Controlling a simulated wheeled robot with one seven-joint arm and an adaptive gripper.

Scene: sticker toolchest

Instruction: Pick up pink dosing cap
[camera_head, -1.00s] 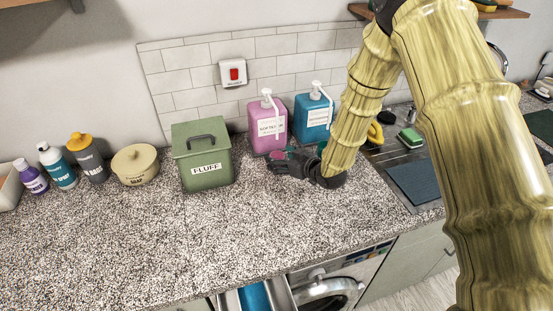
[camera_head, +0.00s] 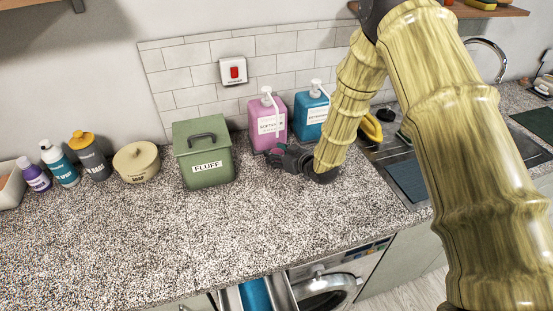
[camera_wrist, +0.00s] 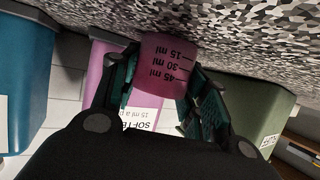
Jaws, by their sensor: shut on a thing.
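The pink dosing cap (camera_wrist: 168,62) shows in the wrist view, a small translucent cup with dark ml markings. It sits between the two fingers of my gripper (camera_wrist: 162,92), which are shut on it. In the head view my gripper (camera_head: 276,153) is low over the counter, just in front of the pink softener bottle.
The pink softener bottle (camera_head: 267,126) and a blue bottle (camera_head: 309,118) stand behind my gripper. The green FLUFF box (camera_head: 205,172) is close on the left. A beige pot (camera_head: 136,165) and several bottles stand farther left. The front counter (camera_head: 200,235) is clear.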

